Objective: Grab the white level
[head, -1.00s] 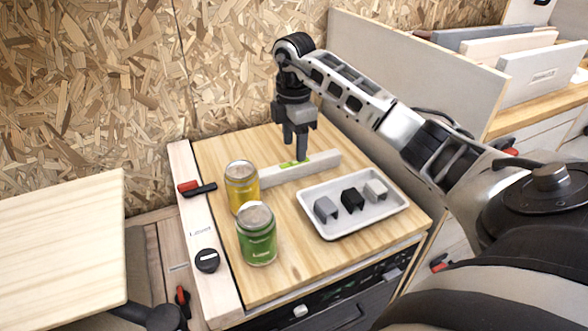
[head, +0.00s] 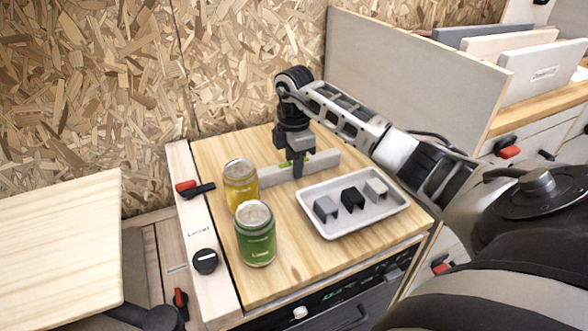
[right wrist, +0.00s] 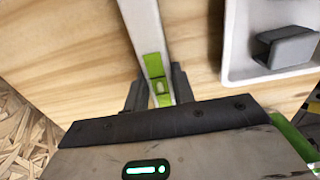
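The white level (head: 327,158) is a long bar with a green middle part, lying across the wooden worktop behind the tray. In the right wrist view the level (right wrist: 143,25) runs between my fingers, its green vial part (right wrist: 155,66) right there. My right gripper (head: 301,166) is down around the level's middle, one finger on its near side, the other mostly hidden behind it in the head view. In the right wrist view my right gripper (right wrist: 157,90) has its fingers close along both sides; contact is not clear. My left gripper is not in view.
A yellow can (head: 241,184) stands by the level's left end and a green can (head: 256,236) in front of it. A white tray (head: 345,232) with three small blocks lies close on the right. An upright panel (head: 415,75) stands behind my right arm.

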